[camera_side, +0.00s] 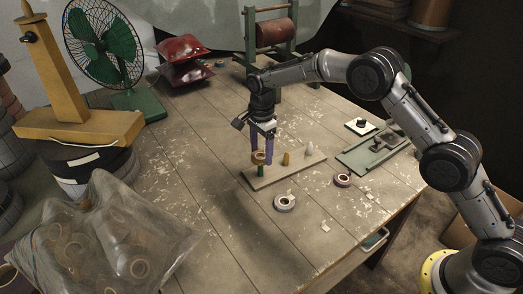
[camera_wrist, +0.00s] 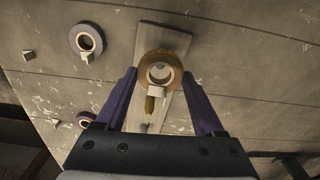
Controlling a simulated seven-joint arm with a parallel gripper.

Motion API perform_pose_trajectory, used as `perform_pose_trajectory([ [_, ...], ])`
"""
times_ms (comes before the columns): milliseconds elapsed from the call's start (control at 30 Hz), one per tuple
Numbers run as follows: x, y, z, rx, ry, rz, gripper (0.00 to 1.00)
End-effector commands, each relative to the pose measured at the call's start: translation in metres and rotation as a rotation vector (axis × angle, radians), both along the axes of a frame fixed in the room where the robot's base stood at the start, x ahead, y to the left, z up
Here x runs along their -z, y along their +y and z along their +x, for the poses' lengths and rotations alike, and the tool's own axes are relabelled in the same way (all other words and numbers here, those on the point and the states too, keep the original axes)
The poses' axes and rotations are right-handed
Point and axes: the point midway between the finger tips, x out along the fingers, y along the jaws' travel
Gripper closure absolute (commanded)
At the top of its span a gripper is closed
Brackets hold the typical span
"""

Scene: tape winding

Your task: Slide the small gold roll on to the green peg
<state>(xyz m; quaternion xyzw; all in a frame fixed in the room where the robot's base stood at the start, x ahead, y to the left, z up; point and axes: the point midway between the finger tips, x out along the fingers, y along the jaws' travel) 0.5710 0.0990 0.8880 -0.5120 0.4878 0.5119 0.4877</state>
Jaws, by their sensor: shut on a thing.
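The small gold roll (camera_side: 258,155) is held between the purple fingers of my gripper (camera_side: 262,160). In the wrist view the gold roll (camera_wrist: 177,72) lies flat between both fingertips (camera_wrist: 160,73), its hole facing the camera. The green peg (camera_side: 261,172) stands upright near one end of a pale board (camera_side: 272,176), directly below the roll in the side view. I cannot tell whether the peg's tip is inside the hole. The green peg is not distinguishable in the wrist view. A yellow-brown peg (camera_side: 286,159) and a pale peg (camera_side: 309,149) stand farther along the board.
A grey roll (camera_side: 284,203) and a purple roll (camera_side: 342,180) lie on the table beside the board. Small white scraps (camera_side: 325,227) lie nearby. A clear bag of rolls (camera_side: 100,240) is at the front left. A green-grey metal fixture (camera_side: 372,152) lies right of the board.

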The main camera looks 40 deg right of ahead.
Motion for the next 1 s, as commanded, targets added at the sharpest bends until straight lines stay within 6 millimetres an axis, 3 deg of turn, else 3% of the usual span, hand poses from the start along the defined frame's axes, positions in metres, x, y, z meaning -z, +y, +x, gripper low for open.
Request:
perform_pose_trajectory([
  [267, 0.002, 0.000, 0.000, 0.000, 0.001, 0.000, 0.83],
  [533, 0.049, 0.000, 0.000, 0.000, 0.004, 0.000, 0.83],
  [833, 0.057, 0.000, 0.000, 0.000, 0.000, 0.000, 0.83],
  [867, 0.057, 0.000, 0.000, 0.000, 0.000, 0.000, 0.24],
  [1000, 0.057, 0.000, 0.000, 0.000, 0.000, 0.000, 0.00],
])
